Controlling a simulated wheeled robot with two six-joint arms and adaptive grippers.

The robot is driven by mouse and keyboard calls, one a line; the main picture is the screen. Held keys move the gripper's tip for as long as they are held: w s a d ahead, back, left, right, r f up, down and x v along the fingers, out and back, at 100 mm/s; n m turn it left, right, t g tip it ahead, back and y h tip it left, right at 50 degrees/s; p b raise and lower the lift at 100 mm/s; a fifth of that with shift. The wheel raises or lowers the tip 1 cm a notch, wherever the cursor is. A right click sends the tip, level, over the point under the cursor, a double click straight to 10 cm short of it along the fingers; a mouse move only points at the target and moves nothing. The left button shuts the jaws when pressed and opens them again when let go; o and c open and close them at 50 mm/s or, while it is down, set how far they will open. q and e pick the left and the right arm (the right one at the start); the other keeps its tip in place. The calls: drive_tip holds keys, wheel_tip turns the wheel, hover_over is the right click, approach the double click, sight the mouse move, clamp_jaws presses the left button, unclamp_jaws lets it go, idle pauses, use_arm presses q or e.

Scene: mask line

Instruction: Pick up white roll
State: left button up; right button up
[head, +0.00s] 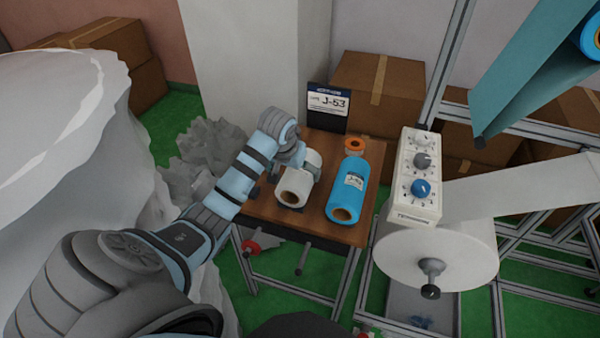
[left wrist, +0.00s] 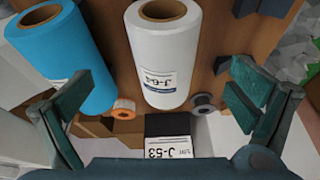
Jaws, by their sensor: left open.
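The white roll (head: 297,182) lies on a small brown table (head: 318,224), its brown core end facing me. It also shows in the left wrist view (left wrist: 164,58), with a J-64 label. My left gripper (head: 297,160) is over the far part of the roll in the head view. In the left wrist view, my left gripper's fingers (left wrist: 155,105) are spread wide, on either side of the white roll's width, with nothing between them held. Part of the roll is hidden behind the gripper in the head view. My right gripper is not in view.
A blue roll (head: 348,188) lies right of the white roll, with a small orange tape roll (head: 355,146) behind it. A J-53 sign (head: 328,106) stands at the table's back. A knobbed control box (head: 412,178) and large white machine roll (head: 440,262) stand right.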

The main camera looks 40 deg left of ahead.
sight(300, 173)
use_arm(q)
drive_tip(key=r, duration=0.1)
drive_tip(key=w+a+r, duration=0.1)
drive_tip(key=shift+w+a+r+n, duration=0.1)
drive_tip(key=shift+a+r+n, duration=0.1)
drive_tip(key=shift+r+n, duration=0.15)
drive_tip(key=shift+w+a+f, duration=0.1)
drive_tip(key=shift+w+a, duration=0.1)
drive_tip(key=shift+w, duration=0.1)
drive_tip(key=b+x, duration=0.1)
drive_tip(key=x, duration=0.3)
drive_tip(key=b+x, duration=0.1)
drive_tip(key=x, duration=0.4)
drive_tip(key=b+x, duration=0.2)
drive_tip(key=x, duration=0.2)
drive_tip(key=shift+w+d, duration=0.2)
drive_tip(key=shift+w, duration=0.2)
drive_tip(key=shift+c, duration=0.6)
drive_tip(key=c, duration=1.3)
drive_tip(key=shift+c, duration=0.2)
